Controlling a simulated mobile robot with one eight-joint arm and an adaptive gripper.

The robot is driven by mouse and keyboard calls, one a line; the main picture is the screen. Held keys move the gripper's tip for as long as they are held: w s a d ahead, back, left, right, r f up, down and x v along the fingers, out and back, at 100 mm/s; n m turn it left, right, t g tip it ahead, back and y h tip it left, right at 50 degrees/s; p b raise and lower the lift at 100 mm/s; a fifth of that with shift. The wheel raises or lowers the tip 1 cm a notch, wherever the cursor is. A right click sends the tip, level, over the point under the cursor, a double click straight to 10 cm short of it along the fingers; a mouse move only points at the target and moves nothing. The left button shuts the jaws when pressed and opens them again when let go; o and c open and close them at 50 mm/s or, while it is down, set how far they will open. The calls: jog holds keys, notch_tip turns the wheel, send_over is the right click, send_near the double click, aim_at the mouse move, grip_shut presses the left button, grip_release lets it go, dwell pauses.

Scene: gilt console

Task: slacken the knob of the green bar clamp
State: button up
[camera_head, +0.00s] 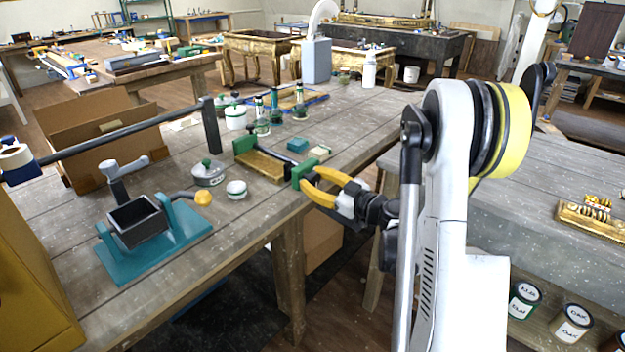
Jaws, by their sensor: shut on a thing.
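The green bar clamp (303,172) lies along the front edge of the wooden workbench (345,126). One green jaw stands at its far left end and the other at its near right end, with a brass-coloured block (262,166) between them. My gripper (311,180) reaches in from the right, its two yellow fingers on either side of the clamp's near end, just past the green jaw. The fingers are shut on the clamp's knob, which is mostly hidden between them.
A teal-based vise-like fixture (170,240) with a yellow-ended handle stands at the front left. A cardboard box (85,120) stands further left. Bare bench shows to the right.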

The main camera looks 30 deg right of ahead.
jog(key=o, duration=1.2)
jog(key=shift+f, duration=0.1)
jog(key=v, duration=1.2)
jog(key=shift+a, duration=0.1)
